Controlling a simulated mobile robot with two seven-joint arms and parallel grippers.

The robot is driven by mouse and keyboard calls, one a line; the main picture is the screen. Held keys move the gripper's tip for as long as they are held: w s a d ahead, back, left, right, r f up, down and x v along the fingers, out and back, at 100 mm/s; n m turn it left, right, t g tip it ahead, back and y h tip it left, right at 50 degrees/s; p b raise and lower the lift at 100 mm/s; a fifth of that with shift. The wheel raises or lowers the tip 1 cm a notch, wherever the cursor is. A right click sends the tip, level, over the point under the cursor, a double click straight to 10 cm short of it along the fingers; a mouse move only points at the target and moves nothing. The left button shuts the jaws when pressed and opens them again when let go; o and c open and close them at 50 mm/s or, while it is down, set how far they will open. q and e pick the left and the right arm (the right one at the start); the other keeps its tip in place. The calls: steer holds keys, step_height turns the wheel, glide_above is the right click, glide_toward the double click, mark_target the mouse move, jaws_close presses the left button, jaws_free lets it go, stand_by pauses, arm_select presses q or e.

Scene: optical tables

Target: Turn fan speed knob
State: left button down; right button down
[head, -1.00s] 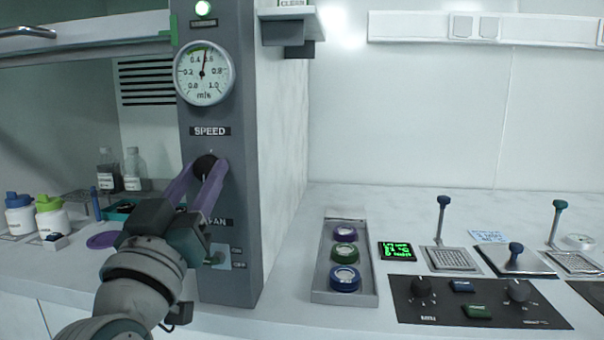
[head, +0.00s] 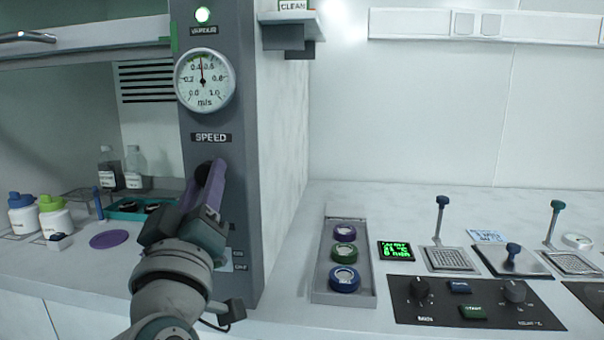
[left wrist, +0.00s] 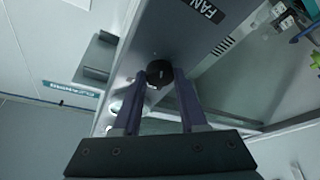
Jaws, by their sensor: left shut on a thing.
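The black fan speed knob (head: 203,171) sits on the grey fume hood post (head: 235,110), under the SPEED label (head: 210,138). My left gripper (head: 210,172) has its purple fingers on the knob and is shut on it. In the left wrist view the knob (left wrist: 159,73) lies between the two fingertips (left wrist: 160,78). The dial gauge (head: 204,81) above shows its needle near upright, around 0.5. My right gripper is not in view.
Bottles and a teal tray (head: 128,211) stand inside the hood at left. A grey tray with capped rings (head: 318,290) and a black control panel (head: 455,318) lie on the counter to the right.

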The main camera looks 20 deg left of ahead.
arm_select(q)
steer(key=shift+n, duration=0.4)
steer(key=shift+c, duration=2.2)
jaws_free()
